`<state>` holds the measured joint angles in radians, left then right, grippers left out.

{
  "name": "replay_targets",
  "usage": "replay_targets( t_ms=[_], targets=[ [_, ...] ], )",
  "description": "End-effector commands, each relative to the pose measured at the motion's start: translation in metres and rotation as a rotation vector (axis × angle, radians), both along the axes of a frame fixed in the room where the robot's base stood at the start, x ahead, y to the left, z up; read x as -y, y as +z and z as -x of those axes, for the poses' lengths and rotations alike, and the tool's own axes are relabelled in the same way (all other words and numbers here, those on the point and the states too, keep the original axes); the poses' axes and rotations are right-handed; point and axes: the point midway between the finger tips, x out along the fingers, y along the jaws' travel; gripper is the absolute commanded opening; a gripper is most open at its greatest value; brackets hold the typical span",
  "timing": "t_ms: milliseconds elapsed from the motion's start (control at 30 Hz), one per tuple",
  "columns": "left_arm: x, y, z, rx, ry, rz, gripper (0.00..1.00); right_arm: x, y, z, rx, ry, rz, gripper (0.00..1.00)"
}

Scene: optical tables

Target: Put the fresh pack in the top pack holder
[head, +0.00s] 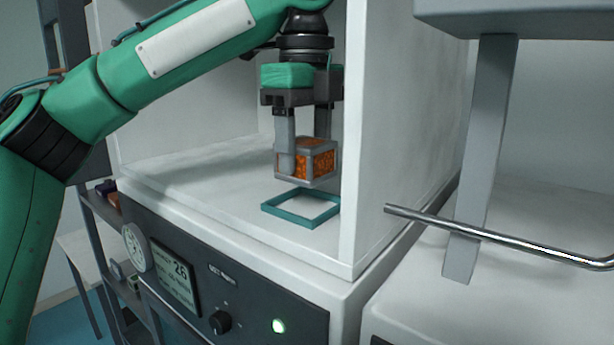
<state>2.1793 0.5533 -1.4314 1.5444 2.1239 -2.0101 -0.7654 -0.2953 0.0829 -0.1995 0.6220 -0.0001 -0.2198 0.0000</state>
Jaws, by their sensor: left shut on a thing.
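My left gripper (303,150) points down and is shut on the pack (318,163), an orange block in a grey frame. The pack is held above a teal square frame (272,211), which looks like the pack holder. That frame lies on the floor of a white open-fronted compartment and shows empty. A gap shows between the pack's underside and the frame. The pack looks roughly level and over the back part of the frame. My right gripper is not in view.
The white side wall (400,150) of the compartment stands close to the right of the gripper. A metal bar handle (500,236) sticks out at right. Below is a dark control panel (240,290) with a gauge, display, knob and lit green button. Free floor lies left of the frame.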

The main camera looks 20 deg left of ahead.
Motion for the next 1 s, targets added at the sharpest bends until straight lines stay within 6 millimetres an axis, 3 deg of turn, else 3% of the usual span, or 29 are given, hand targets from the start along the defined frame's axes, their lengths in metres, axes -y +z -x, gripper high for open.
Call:
replay_targets(
  t_ms=[133,467,567,967,1000],
  targets=[
    [-0.001,-0.008,0.000,0.001,0.001,0.000,0.30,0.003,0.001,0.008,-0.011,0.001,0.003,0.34],
    [-0.001,-0.038,0.000,-0.001,0.000,0.001,0.30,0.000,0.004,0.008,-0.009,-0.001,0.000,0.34],
    [0.002,-0.039,0.001,0.002,0.001,0.001,0.30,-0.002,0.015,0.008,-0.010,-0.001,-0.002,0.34],
    [0.003,-0.046,0.001,0.001,0.002,0.001,0.30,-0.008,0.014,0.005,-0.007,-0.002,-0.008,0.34],
    [0.003,-0.047,0.001,0.001,0.002,0.001,0.58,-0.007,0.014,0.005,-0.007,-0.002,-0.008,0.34]
  ],
)
